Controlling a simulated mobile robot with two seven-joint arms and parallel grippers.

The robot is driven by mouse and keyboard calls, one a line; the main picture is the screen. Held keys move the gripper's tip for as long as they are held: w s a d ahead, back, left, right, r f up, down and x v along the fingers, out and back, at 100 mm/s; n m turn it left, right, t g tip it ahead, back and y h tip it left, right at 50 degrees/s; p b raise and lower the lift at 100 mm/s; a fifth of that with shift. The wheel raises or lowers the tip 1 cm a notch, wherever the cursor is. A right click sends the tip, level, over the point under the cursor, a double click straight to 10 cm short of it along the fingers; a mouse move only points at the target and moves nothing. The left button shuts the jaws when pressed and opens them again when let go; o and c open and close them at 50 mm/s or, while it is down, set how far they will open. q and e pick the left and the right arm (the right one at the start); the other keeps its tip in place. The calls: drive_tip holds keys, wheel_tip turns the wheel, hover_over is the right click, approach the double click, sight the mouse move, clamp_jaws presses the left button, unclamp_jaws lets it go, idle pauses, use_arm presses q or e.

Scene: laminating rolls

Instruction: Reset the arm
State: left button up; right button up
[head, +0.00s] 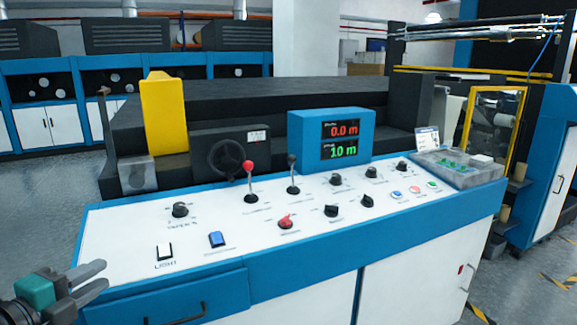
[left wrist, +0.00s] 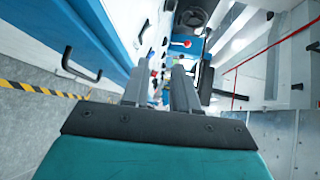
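My left gripper (head: 102,277) is at the lower left of the head view, at the left front corner of the control console (head: 240,280). Its two grey fingers are apart with nothing between them. In the left wrist view the fingers of the left gripper (left wrist: 159,78) also stand apart and empty, pointing along the console side. The gripper appears clear of the console's switches. My right gripper is not in view.
The console top carries a light switch (head: 164,251), a blue switch (head: 216,239), a red-knobbed lever (head: 249,180), several dials and a blue display box (head: 331,139). A drawer handle (head: 175,314) sticks out of the front. Open floor (head: 40,222) lies left of the console.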

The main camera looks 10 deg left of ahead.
use_arm(q)
drive_tip(key=s+d+f+n+g+y, duration=0.15)
drive_tip(key=s+f+n, duration=0.3)
drive_tip(key=f, duration=0.45)
drive_tip(key=s+d+f+n+g+y, duration=0.1)
drive_tip(key=s+d+f+n, duration=0.15)
drive_tip(key=f+n, duration=0.5)
drive_tip(key=s+d+f+n+g+h, duration=0.1)
drive_tip(key=s+d+f+n, duration=0.1)
drive_tip(key=d+f, duration=0.3)
drive_tip(key=s+d+f+n+g+h, duration=0.1)
drive_tip(key=s+d+f+n, duration=0.2)
drive_tip(key=d, duration=0.9)
wheel_tip(320, 180, down, 2)
drive_tip(key=shift+n+g+p, duration=0.35)
drive_tip(key=shift+n, duration=0.05)
